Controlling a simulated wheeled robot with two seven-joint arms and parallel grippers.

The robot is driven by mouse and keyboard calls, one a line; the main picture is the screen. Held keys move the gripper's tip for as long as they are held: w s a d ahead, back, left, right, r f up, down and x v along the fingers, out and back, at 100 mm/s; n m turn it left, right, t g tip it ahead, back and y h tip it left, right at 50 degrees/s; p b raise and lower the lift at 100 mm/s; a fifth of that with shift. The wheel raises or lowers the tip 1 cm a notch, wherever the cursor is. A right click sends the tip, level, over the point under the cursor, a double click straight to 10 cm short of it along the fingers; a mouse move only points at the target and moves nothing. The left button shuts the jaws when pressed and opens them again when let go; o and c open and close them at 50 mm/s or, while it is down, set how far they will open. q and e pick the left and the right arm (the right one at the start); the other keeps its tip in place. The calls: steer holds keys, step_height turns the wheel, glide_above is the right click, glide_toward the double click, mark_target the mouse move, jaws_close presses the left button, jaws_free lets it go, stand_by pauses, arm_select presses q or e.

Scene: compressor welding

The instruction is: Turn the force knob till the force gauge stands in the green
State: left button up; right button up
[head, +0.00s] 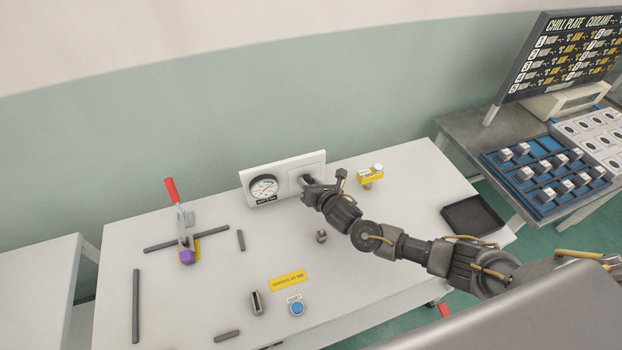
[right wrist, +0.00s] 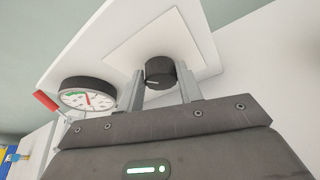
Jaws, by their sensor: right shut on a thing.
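The black force knob (right wrist: 160,72) sits on a pale square plate on the white panel (head: 314,164). My right gripper (head: 308,185) is at the panel, and in the right wrist view its two fingers (right wrist: 160,88) stand on either side of the knob, shut on it. In the head view the gripper mostly hides the knob. The round force gauge (head: 264,187) is left of the knob, with a white face, black rim and green arc. It also shows in the right wrist view (right wrist: 88,98) at a slant, with a red needle; whether the needle is in the green is unclear. My left gripper is out of view.
A red-handled clamp (head: 172,191) with a purple part (head: 187,257) stands at the left. A yellow block (head: 370,176) is right of the panel. A blue button (head: 297,308) and a dark tray (head: 472,215) are on the white table (head: 200,310).

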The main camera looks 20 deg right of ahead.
steer(key=n+p, duration=0.1)
steer(key=n+h+p, duration=0.1)
steer(key=p, duration=0.1)
steer(key=n+h+p, duration=0.1)
steer(key=p, duration=0.1)
steer(key=shift+a+r+n, duration=0.3)
steer(key=shift+r, duration=0.05)
steer(key=shift+a+f+n+h+p, duration=0.1)
steer(key=shift+f+n+h+p, duration=0.15)
steer(key=shift+n+h+p, duration=0.8)
steer(key=o, duration=1)
steer(key=shift+s, duration=0.1)
steer(key=v, duration=1)
steer(key=shift+s+p, duration=0.35)
